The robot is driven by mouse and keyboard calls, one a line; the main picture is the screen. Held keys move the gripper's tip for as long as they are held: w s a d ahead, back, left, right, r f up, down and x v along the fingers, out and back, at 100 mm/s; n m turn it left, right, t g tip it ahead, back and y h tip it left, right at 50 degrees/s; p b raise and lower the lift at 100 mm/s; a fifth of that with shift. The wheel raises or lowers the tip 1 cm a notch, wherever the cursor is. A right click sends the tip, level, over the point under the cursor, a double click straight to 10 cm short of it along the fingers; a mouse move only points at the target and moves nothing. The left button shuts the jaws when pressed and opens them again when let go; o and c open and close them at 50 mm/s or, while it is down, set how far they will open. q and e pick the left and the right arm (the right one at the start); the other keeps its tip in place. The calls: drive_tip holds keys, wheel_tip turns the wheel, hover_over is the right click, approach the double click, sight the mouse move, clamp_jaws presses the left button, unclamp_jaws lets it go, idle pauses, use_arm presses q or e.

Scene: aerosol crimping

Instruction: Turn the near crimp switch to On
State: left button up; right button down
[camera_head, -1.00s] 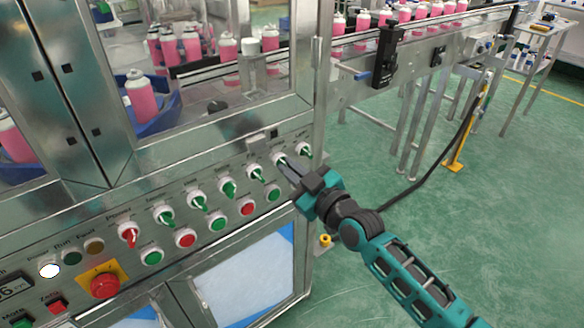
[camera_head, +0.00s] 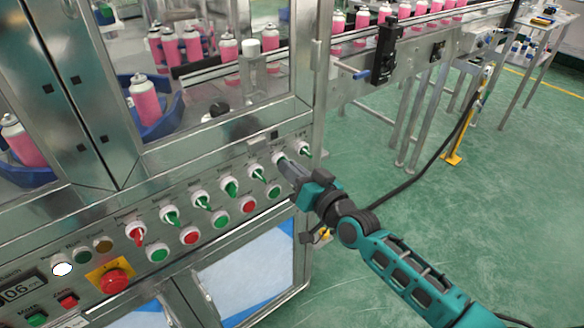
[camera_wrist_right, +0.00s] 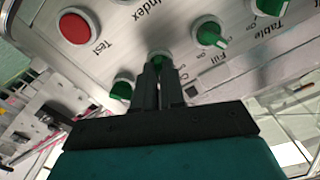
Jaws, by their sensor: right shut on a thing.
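My right gripper (camera_head: 284,166) is at the upper right end of the sloping control panel. Its fingers are shut on a green-handled rotary switch (camera_wrist_right: 158,57) with a white collar, which sits just past the switch labelled Fill (camera_wrist_right: 208,35). The fingers hide most of the held switch, and its label is partly covered, so I cannot read its position. One more green switch (camera_head: 303,149) sits beyond it at the panel's end; it also shows to the left of the fingers in the wrist view (camera_wrist_right: 121,88). My left gripper is out of view.
A row of green switches (camera_head: 202,200) and a red-handled one (camera_head: 136,234) runs down the panel. Red and green push buttons (camera_head: 190,235) lie below, with an emergency stop (camera_head: 115,281) at lower left. A conveyor (camera_head: 350,70) carries pink cans.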

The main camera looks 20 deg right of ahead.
drive_tip(key=shift+m, duration=0.6)
drive_tip(key=c, duration=1.2)
unclamp_jaws()
drive_tip(key=shift+s, duration=0.1)
drive_tip(key=p+v, duration=0.1)
drive_tip(key=v, duration=1.1)
drive_tip(key=shift+s+d+r, duration=0.1)
drive_tip(key=shift+s+d, duration=0.05)
drive_tip(key=shift+s, duration=0.2)
drive_tip(key=s+a+f+n+g+h, duration=0.1)
drive_tip(key=s+f+g, duration=0.1)
drive_tip(key=s+f, duration=0.1)
drive_tip(key=s+a+f+n+g+h, duration=0.1)
drive_tip(key=s+f+n+g, duration=0.1)
drive_tip(key=s+f, duration=0.2)
drive_tip(key=s+a+f+n+g+h, duration=0.1)
drive_tip(key=s+f+g+h, duration=0.1)
drive_tip(key=s+f, duration=0.2)
wheel_tip(320, 180, down, 3)
drive_tip(key=shift+s+f+n+p, duration=0.1)
drive_tip(key=shift+n+p, duration=0.3)
